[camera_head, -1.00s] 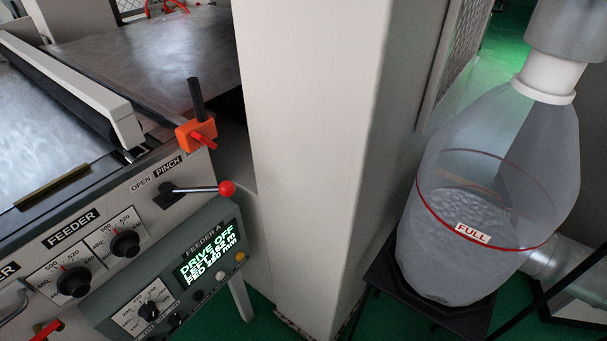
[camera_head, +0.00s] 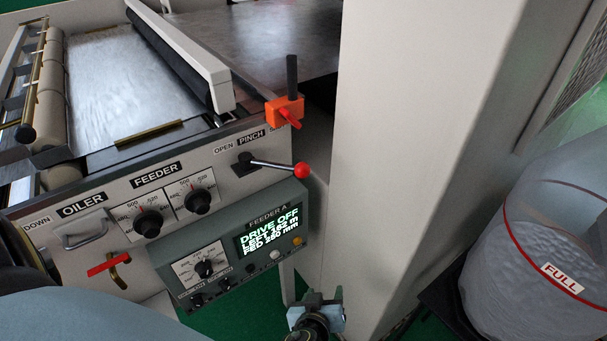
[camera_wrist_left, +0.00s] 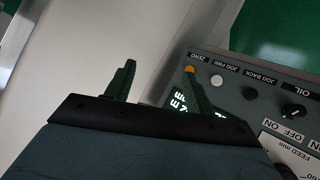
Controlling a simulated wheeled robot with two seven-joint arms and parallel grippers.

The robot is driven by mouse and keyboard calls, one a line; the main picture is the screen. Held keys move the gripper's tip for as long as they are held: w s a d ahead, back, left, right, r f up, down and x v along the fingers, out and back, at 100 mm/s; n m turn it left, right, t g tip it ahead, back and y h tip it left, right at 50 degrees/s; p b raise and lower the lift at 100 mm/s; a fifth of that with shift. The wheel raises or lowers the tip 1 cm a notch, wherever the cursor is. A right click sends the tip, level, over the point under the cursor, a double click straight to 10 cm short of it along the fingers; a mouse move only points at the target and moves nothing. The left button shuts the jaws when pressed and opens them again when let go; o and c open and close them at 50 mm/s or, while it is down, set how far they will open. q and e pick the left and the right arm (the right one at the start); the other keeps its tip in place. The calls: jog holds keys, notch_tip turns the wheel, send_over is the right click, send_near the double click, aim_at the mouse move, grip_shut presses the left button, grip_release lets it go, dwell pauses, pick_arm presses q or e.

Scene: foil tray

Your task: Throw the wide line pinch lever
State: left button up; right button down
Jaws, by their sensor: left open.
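The pinch lever (camera_head: 272,165) is a thin metal rod with a red ball (camera_head: 302,170) at its end. It points right and slightly down from its black pivot, under the labels OPEN and PINCH; a third label is cut off from sight. No label naming the wide line is readable. My left gripper (camera_head: 325,296) is at the bottom of the head view, below and apart from the ball. In the left wrist view its two fingers (camera_wrist_left: 158,88) are spread and empty, with the control box beyond them. The lever is not seen there. My right gripper is not in view.
The grey control box (camera_head: 228,254) juts out below the lever, its screen reading DRIVE OFF. An orange clamp (camera_head: 284,111) sits above the ball. A wide pale column (camera_head: 410,150) stands to the right. A red-handled valve (camera_head: 108,264) is at left, a FULL container (camera_head: 530,270) at right.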

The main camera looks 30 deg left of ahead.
pick_arm(q)
jog(key=w+a+r+n+t+y, duration=0.1)
jog(key=w+r+n+y, duration=0.15)
jog(key=r, duration=0.45)
jog(key=w+a+r+n+t+y, duration=0.1)
jog(key=a+r+n+t, duration=0.15)
jog(key=r, duration=0.45)
jog(key=n+y, duration=0.4)
jog(key=n, duration=0.2)
send_near(303, 172)
jog(key=shift+m+t+h, duration=0.25)
jog(key=shift+m, duration=0.05)
jog(key=p+x, duration=0.1)
jog(key=x, duration=0.3)
jog(key=p+x, duration=0.1)
jog(key=x, duration=0.3)
jog(key=f+p+x, duration=0.1)
jog(key=x, duration=0.4)
jog(key=shift+s+a+p, duration=0.15)
jog(key=shift+p, duration=0.25)
jog(key=shift+w+a, duration=0.2)
jog(key=shift+w, duration=0.05)
jog(key=shift+c, duration=0.3)
jog(key=shift+d, duration=0.1)
grip_shut()
